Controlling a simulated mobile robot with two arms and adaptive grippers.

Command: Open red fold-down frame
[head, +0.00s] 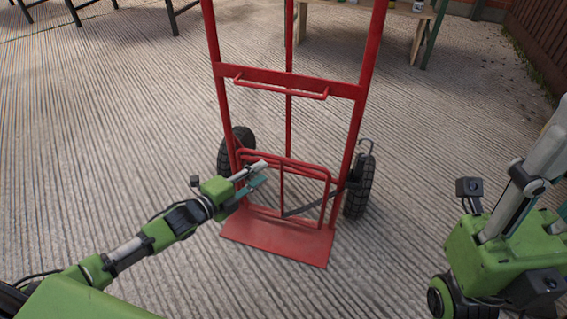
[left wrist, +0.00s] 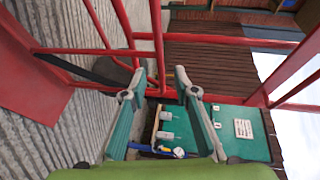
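A red hand truck (head: 291,82) stands upright on the ground. Its red fold-down frame (head: 282,186), a small tubular frame, is folded up against the uprights above the red toe plate (head: 278,242). In the left wrist view, red bars of the frame (left wrist: 86,51) run across in front of the fingers, and the toe plate (left wrist: 30,75) is at the left. My left gripper (head: 265,172) is at the frame's upper left corner. Its fingers (left wrist: 157,85) are apart; whether they touch a bar is unclear. My right gripper's body (head: 492,255) is at the lower right, its fingertips out of view.
Black wheels (head: 358,188) flank the hand truck. A wooden table (head: 375,12) stands behind it, and dark metal legs (head: 172,18) show at the upper left. A wooden fence (head: 540,35) is at the upper right. The ribbed concrete around the truck is clear.

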